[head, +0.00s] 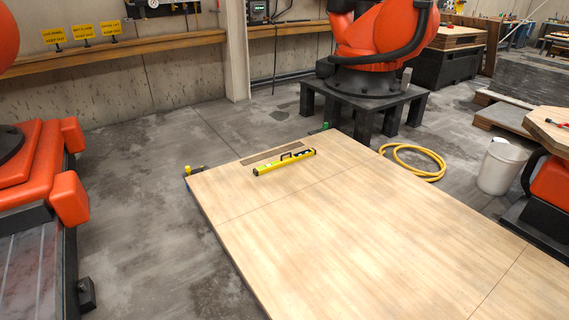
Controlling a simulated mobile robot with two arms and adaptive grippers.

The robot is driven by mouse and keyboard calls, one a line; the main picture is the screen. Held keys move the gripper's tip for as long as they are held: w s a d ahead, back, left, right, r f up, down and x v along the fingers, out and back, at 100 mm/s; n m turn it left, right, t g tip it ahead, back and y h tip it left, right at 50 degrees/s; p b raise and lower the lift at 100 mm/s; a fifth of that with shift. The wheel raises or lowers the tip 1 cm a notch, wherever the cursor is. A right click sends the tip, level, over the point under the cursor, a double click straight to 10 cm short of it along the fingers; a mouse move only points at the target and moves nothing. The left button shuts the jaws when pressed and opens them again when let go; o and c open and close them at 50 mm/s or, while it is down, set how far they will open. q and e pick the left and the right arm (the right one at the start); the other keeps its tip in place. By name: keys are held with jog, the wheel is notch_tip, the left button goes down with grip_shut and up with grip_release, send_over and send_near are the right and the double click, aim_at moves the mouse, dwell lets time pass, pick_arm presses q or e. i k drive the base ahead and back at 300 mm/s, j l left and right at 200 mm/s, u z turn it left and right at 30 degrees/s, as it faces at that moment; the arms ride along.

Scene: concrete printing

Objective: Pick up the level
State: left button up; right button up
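The level (284,162) is a yellow bar with black parts and a dark handle. It lies near the far left corner of a large, low wooden platform (330,220). A flat brown strip (272,154) lies just behind it on the platform. Neither of my grippers shows in the head view, and nothing is seen touching the level.
An orange robot arm (375,35) stands on a black stand (362,100) behind the platform. A coiled yellow hose (413,161) and a white bucket (502,166) are on the floor to the right. Orange machinery (40,170) stands at left. Concrete floor (150,200) left of the platform is clear.

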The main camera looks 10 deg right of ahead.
aim_at(290, 159)
jog(key=i+j+u, duration=0.15)
jog(key=i+u, duration=0.15)
jog(key=i, duration=0.15)
jog(key=i+u, duration=0.3)
jog(key=i, duration=0.2)
jog(key=i+u, duration=0.25)
jog(key=i, duration=4.2)
jog(key=i+z, duration=0.1)
jog(key=i, duration=0.45)
jog(key=i+j+z, duration=0.15)
jog(key=i, duration=0.35)
jog(key=i+z, duration=0.1)
jog(key=i, duration=0.45)
jog(key=i+j+z, duration=0.15)
jog(key=i, duration=0.35)
jog(key=i+l+z, duration=0.25)
jog(key=z, duration=0.2)
jog(key=i+l+z, duration=0.1)
jog(key=i+z, duration=0.6)
jog(key=z, duration=0.2)
jog(key=i+j+z, duration=0.15)
jog(key=i+z, duration=0.3)
jog(key=i+j+z, duration=0.2)
jog(key=z, duration=0.25)
